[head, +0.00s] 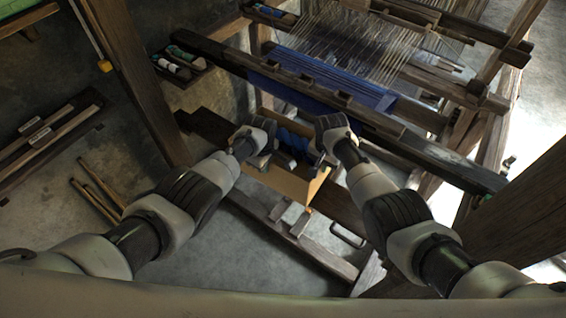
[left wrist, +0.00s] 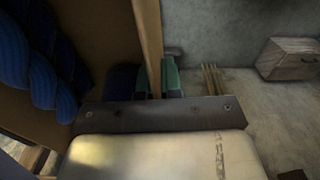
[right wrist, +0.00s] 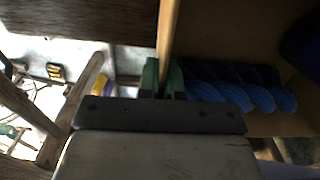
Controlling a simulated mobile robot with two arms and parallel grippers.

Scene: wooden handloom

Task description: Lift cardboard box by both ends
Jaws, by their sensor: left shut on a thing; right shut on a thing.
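The cardboard box (head: 288,183) is between my two grippers in the head view, in front of the loom, with dark blue twisted yarn (head: 292,142) inside. My left gripper (head: 262,158) is shut on the box's left end wall; the left wrist view shows this wall (left wrist: 148,40) edge-on between green fingertips (left wrist: 157,80). My right gripper (head: 318,155) is shut on the right end wall; that wall (right wrist: 168,32) runs between the green fingertips in the right wrist view (right wrist: 164,80). The box's underside is hidden, so I cannot tell whether it touches anything below.
The wooden loom (head: 330,95) with blue cloth (head: 330,82) stands just behind the box. A dark post (head: 130,75) rises at left. Wooden sticks (head: 97,190) lie on the floor at left. A wooden beam (head: 290,238) runs below the box. Grey floor (head: 225,255) is open in front.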

